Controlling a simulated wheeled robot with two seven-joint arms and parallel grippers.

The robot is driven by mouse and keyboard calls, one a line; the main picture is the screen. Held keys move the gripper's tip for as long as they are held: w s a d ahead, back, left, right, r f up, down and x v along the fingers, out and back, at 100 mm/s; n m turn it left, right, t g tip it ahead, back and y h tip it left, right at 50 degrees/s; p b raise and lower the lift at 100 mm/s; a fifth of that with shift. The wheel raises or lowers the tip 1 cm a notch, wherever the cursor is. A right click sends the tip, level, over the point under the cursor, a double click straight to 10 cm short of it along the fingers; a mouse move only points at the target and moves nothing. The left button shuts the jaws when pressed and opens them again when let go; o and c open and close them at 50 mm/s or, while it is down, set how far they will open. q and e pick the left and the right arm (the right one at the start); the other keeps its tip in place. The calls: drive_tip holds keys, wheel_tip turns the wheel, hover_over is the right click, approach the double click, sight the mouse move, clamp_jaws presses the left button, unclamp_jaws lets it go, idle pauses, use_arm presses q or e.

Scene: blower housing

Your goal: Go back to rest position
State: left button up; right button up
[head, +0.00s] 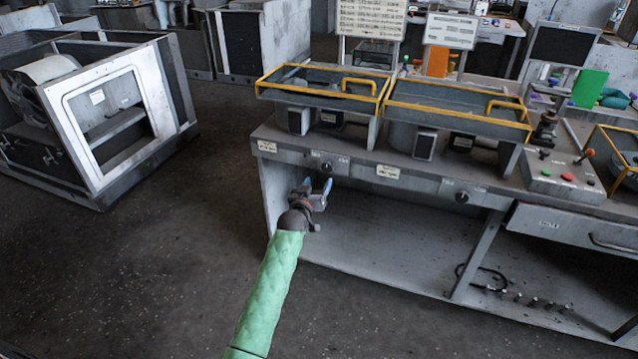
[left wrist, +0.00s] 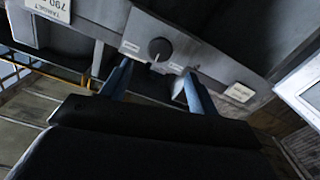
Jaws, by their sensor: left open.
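My left gripper (head: 318,187) is in front of the grey workbench (head: 420,185), below the bench's front panel. My green-sleeved left arm reaches up to it from the bottom of the head view. In the left wrist view the two blue fingers (left wrist: 150,88) are apart with nothing between them. A dark round knob (left wrist: 159,49) on the panel shows beyond the fingertips; the same panel has a knob (head: 326,167) in the head view. I cannot tell whether the fingers touch the panel. My right gripper is not in view.
Yellow-railed trays (head: 455,107) stand on the bench. A control box with buttons and joysticks (head: 560,172) is at the right. A drawer (head: 580,231) sits below it. A blower housing (head: 95,105) stands on the floor at the left. The floor (head: 190,240) between is clear.

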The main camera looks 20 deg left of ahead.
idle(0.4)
use_arm(q)
drive_tip(key=s+d+f+m+g, duration=0.1)
drive_tip(key=s+d+f+g, duration=0.3)
drive_tip(key=s, duration=1.4)
drive_tip(key=s+d+f+m+g, duration=0.1)
drive_tip(key=s+d+f+g, duration=0.3)
drive_tip(key=s, duration=1.5)
drive_tip(key=s+d+f+m+g, duration=0.2)
drive_tip(key=s+f+g, duration=0.6)
drive_tip(key=s, duration=1.1)
drive_tip(key=shift+s+d+f+g+h, duration=0.2)
drive_tip(key=shift+d+f+g+h, duration=0.1)
drive_tip(key=shift+d, duration=0.85)
